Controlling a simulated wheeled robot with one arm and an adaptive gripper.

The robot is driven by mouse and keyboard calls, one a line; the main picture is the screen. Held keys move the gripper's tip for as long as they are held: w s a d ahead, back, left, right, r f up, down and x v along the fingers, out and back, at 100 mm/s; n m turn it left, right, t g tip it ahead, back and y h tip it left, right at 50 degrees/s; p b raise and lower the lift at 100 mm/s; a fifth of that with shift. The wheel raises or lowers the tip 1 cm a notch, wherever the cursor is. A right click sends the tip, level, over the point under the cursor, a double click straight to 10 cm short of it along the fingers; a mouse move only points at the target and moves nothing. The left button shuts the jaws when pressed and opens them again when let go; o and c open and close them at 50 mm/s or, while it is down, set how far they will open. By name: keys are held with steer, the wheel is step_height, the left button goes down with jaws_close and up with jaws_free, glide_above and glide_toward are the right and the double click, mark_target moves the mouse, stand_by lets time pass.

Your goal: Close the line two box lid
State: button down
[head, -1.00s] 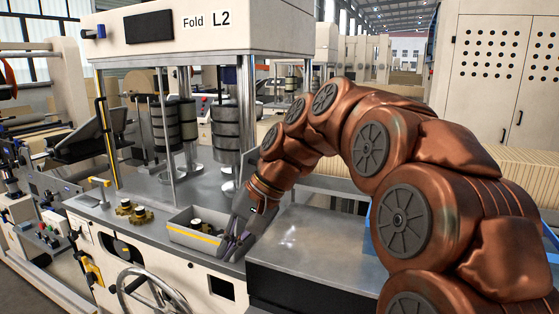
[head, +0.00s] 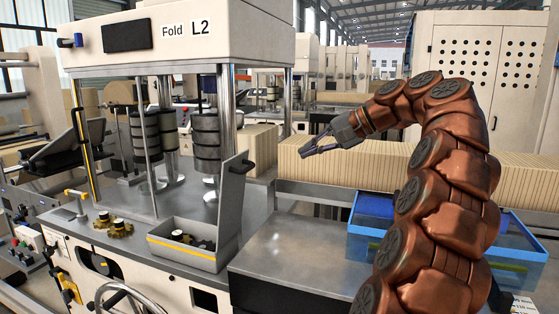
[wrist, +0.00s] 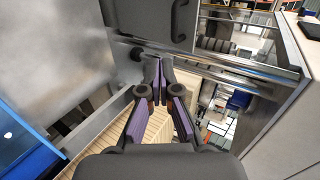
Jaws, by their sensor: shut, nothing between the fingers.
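The line two box (head: 182,254) is a small grey open-topped tray with a yellow stripe, on the deck of the machine marked "Fold L2". Its grey lid (head: 231,205) stands up, open, at the box's right end, with a dark handle near the top. In the wrist view the lid (wrist: 135,22) is at the top, beyond the fingertips.
Dark parts (head: 195,240) lie in the box. Brass parts (head: 113,226) sit left of it. Steel columns (head: 229,110) stand behind. A blue bin (head: 510,250) is at the right, a kraft stack (head: 390,160) behind. The grey table (head: 300,255) looks clear.

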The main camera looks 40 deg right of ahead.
steer(key=w+r+p+x, duration=0.1)
steer(key=p+x, duration=0.1)
steer(key=x, duration=1.1)
steer(key=shift+a+r, duration=0.3)
steer(key=shift+a, duration=0.1)
steer(key=shift+w+p, duration=0.1)
steer(key=shift+p, duration=0.3)
